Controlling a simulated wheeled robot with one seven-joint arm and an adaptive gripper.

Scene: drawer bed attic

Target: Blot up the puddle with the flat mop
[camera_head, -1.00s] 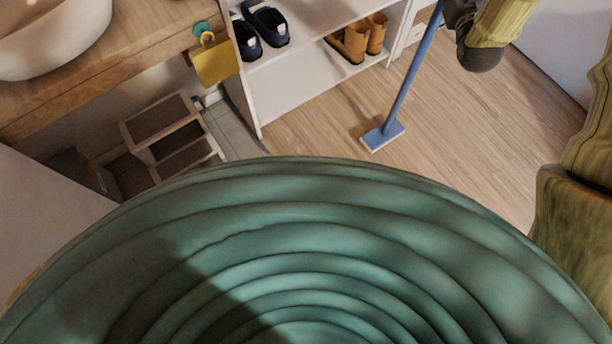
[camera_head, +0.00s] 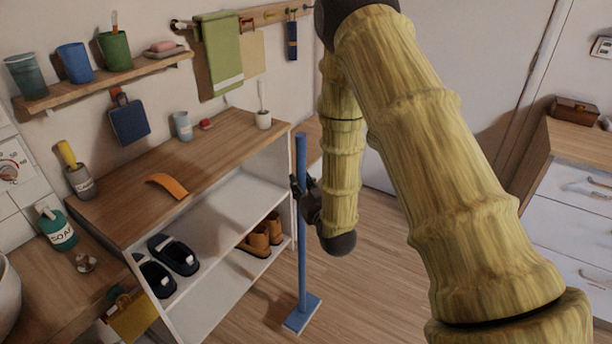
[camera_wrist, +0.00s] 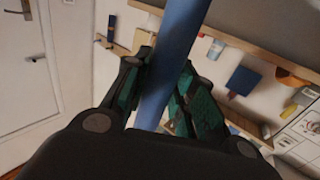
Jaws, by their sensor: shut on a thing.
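The flat mop (camera_head: 302,250) is blue, with a long straight handle and a flat rectangular head (camera_head: 302,314) at the floor. It stands nearly upright just right of the white shelf unit. My gripper (camera_head: 303,196) is shut around the upper part of the handle. In the wrist view the blue handle (camera_wrist: 168,60) runs between the green-padded fingers of my gripper (camera_wrist: 160,100). No puddle can be made out on the floor in view.
The shelf unit (camera_head: 218,268) stands close left of the mop, with dark shoes (camera_head: 174,254) and tan boots (camera_head: 262,236) inside. A drawer cabinet (camera_head: 570,215) stands at the right. Wooden floor (camera_head: 375,270) is open between them.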

